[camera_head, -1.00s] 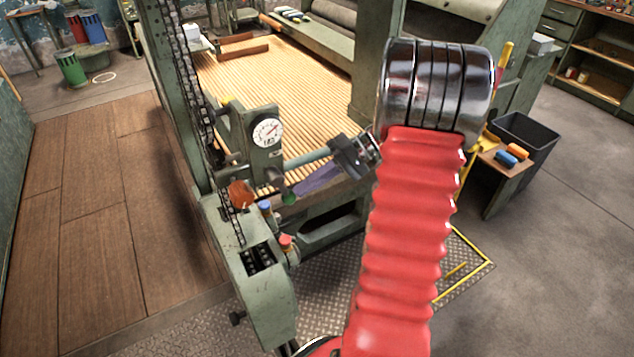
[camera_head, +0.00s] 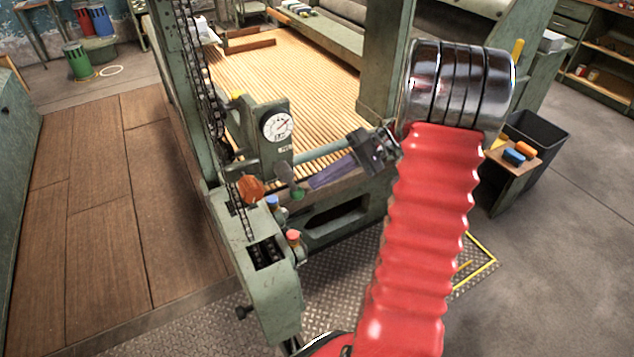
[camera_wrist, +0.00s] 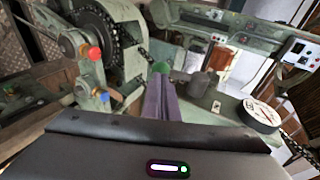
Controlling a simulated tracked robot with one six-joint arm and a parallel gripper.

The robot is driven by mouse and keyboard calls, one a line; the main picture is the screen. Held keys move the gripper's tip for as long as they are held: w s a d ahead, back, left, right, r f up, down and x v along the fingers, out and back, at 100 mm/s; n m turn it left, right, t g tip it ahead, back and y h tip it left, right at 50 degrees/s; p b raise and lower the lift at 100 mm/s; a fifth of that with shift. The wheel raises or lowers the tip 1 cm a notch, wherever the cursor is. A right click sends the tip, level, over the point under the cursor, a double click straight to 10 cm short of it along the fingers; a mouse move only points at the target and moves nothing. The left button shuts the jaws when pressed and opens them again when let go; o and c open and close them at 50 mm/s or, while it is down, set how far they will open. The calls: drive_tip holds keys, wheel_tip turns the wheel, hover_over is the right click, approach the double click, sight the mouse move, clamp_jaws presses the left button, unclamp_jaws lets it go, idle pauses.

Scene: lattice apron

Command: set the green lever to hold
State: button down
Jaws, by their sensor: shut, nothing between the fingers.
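The green lever's round green knob (camera_head: 297,194) is low on the side of the green machine frame, below the dial. A grey rounded part beside it partly covers its surroundings. My gripper (camera_head: 312,182) has purple fingers that are shut and empty, pointing left at the knob. In the wrist view the shut fingers (camera_wrist: 160,80) reach toward the green knob (camera_wrist: 161,67), which shows just beyond their tips. I cannot tell whether they touch. The lever's arm is mostly hidden, and no hold mark can be read.
An orange knob (camera_head: 250,188) is left of the green one. Blue (camera_head: 272,201) and red (camera_head: 292,236) caps stand on the frame below. A white dial (camera_head: 277,126) is just above. A hanging chain (camera_head: 200,80) runs left of it. A wooden roller bed (camera_head: 285,80) lies behind.

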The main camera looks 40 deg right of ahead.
drive_tip(key=v, duration=1.2)
drive_tip(key=shift+r, duration=0.2)
drive_tip(key=shift+s, duration=0.1)
wheel_tip(320, 180, down, 7)
drive_tip(key=s+m+h, duration=0.2)
drive_tip(key=m+h, duration=0.1)
drive_tip(key=m, duration=0.2)
drive_tip(key=s+a+g+h, duration=0.2)
drive_tip(key=a+g+h, duration=0.1)
drive_tip(key=a, duration=0.3)
drive_tip(key=s+a+r+n+t+h, duration=0.1)
drive_tip(key=s+a+r+n+h, duration=0.1)
drive_tip(key=a, duration=0.6)
drive_tip(key=s+a+r+n+t+h, duration=0.2)
drive_tip(key=a+r, duration=0.3)
drive_tip(key=a, duration=0.4)
drive_tip(key=s+a+r+n+t+h, duration=0.1)
drive_tip(key=s+a+r+n+h, duration=0.1)
drive_tip(key=a, duration=0.7)
drive_tip(key=shift+r+n, duration=0.9)
